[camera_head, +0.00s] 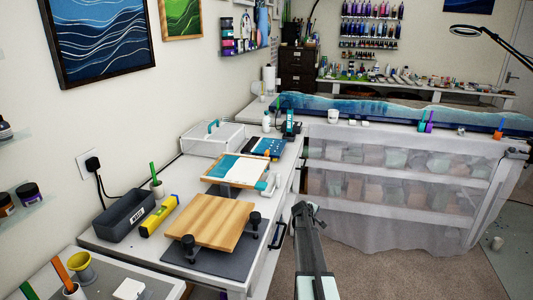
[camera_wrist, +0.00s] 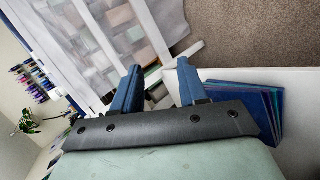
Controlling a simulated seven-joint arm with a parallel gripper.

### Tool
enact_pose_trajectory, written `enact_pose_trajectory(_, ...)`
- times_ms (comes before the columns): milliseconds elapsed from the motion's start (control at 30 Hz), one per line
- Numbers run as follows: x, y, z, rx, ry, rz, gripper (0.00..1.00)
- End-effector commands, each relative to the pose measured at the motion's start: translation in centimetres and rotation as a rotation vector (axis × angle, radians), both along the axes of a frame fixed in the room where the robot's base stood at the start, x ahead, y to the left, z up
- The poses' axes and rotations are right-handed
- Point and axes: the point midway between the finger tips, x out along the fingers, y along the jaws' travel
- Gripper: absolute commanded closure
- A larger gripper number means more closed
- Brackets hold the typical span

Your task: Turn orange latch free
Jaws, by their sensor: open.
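A small upright orange piece (camera_head: 502,123), possibly the orange latch, stands at the right end of the long blue mould's near edge in the head view. It is too small to tell how it is turned. Green and purple upright pieces (camera_head: 430,122) stand further left along the same edge. My gripper (camera_head: 304,208) is over the carpet to the right of the workbench, well left of and nearer than the orange piece. In the wrist view, its two blue fingers (camera_wrist: 158,78) are apart with nothing between them. I see no orange piece in the wrist view.
The long blue mould (camera_head: 380,107) lies across the back, with a translucent sheet (camera_head: 400,190) hanging below over shelves. The workbench on the left carries a wooden board (camera_head: 210,220), a grey bin (camera_head: 128,217) and a clear box (camera_head: 212,138). Carpet (camera_head: 365,275) is free at lower right.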

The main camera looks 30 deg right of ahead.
Motion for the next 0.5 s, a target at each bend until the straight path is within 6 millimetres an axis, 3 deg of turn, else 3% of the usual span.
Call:
enact_pose_trajectory(33,1.2,-1.0,2.4,-0.011,-0.018,-0.015,0.57)
enact_pose_trajectory(233,4.4,-2.2,10.6,0.014,-0.105,-0.120,0.57)
enact_pose_trajectory(367,6.5,-1.7,15.5,0.081,-0.181,-0.216,0.57)
enact_pose_trajectory(500,8.7,0.2,20.4,0.186,-0.266,-0.331,0.57)
